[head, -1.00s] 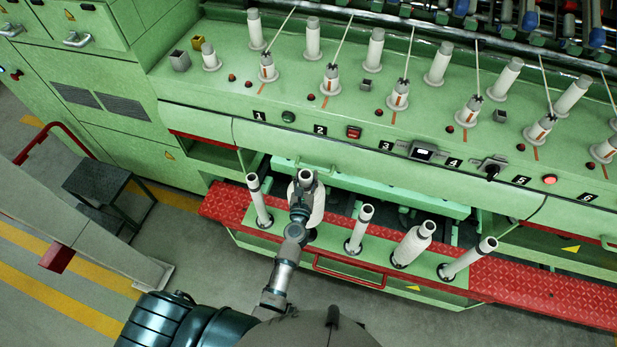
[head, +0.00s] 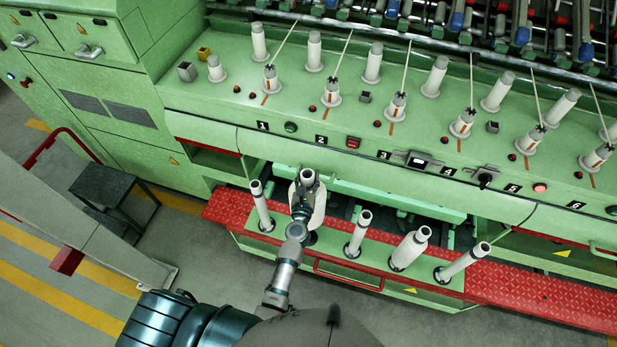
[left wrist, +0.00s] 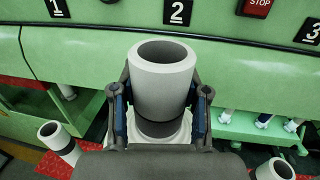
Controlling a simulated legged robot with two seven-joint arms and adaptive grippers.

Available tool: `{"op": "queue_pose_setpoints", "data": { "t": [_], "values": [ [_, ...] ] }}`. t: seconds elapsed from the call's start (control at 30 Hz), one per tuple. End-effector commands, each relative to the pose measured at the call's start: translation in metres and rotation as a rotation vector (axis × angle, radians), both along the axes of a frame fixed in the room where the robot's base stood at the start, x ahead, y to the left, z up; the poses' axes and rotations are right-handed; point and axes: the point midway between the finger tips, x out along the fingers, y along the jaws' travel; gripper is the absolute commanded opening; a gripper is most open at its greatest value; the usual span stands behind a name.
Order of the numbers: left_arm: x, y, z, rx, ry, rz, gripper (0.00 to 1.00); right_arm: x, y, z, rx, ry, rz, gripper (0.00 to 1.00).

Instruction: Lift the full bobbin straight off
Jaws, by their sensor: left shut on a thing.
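The full bobbin (head: 319,207), a white wound body on a pale tube, is second from the left in the front row, below the number 2. My left gripper (head: 303,195) reaches it from the front and is shut on its upper tube. In the left wrist view the tube's open top (left wrist: 163,75) stands upright between the two fingers of the gripper (left wrist: 158,100). White yarn shows below the dark band. The bobbin's lower end is partly hidden by my arm, so I cannot tell clearly whether it is clear of its seat. My right gripper is out of view.
Slim bare tubes stand at left (head: 262,207), right of centre (head: 358,234) and far right (head: 462,262). A thicker bobbin (head: 411,249) stands between the last two. The green machine front (head: 340,160) overhangs behind. A red tread plate (head: 545,297) lies right.

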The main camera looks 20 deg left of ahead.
Motion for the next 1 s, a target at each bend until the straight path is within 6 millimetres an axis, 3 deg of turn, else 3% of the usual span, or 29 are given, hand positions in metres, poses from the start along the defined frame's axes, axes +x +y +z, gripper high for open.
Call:
{"op": "queue_pose_setpoints", "data": {
  "t": [0.03, 1.0],
  "values": [
    [0.001, -0.001, 0.011, -0.001, -0.007, -0.001, 0.00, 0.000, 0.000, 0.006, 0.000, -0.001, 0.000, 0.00],
    [0.000, -0.001, 0.070, 0.000, -0.005, -0.002, 0.00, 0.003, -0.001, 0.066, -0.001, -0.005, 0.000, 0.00]
  ]
}}
